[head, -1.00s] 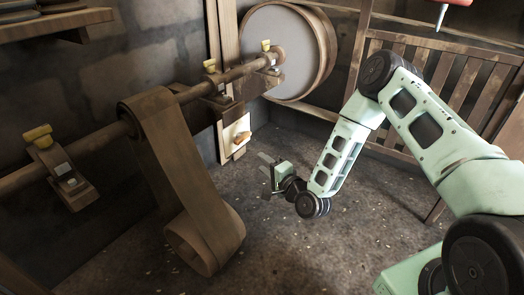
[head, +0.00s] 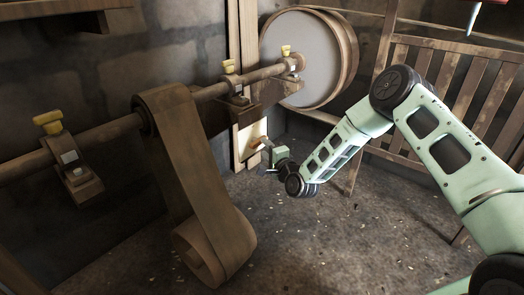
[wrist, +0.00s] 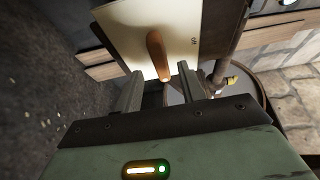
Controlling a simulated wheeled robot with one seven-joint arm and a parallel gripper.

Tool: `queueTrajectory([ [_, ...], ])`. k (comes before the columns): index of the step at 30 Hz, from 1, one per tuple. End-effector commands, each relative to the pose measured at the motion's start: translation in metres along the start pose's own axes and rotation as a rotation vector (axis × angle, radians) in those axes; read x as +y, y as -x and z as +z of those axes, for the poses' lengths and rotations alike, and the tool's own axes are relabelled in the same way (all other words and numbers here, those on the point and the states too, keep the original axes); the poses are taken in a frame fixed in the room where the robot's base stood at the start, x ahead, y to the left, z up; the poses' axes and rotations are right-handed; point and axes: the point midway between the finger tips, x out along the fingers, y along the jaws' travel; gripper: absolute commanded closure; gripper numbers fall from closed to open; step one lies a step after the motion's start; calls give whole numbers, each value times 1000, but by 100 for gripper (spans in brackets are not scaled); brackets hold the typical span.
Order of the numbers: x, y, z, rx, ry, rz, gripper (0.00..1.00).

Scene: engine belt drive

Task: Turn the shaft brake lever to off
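The shaft brake lever (wrist: 158,56) is a short orange-brown wooden handle on a pale plate (wrist: 125,22) with small lettering at its right side. In the head view the lever (head: 259,141) sits on the post below the shaft, partly behind my gripper. My gripper (wrist: 161,82) is open, with its two grey fingers on either side of the lever's near end. I cannot tell whether either finger touches it. In the head view my gripper (head: 266,158) is at the plate, small and partly hidden.
A wooden shaft (head: 110,132) with yellow-topped bearing blocks crosses the left. A wide brown belt (head: 185,160) hangs from it to the floor area. A large drum (head: 300,60) stands behind, and a slatted wooden gate (head: 470,95) is at right. The floor (head: 340,240) is mostly clear.

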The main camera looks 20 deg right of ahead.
Motion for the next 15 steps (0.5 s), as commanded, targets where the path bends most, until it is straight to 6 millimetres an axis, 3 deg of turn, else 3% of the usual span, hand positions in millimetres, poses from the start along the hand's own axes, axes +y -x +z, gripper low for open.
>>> queueTrajectory([
  [6,1,-26,0,-1,0,-1,60],
  [15,0,-33,0,-1,0,1,60],
])
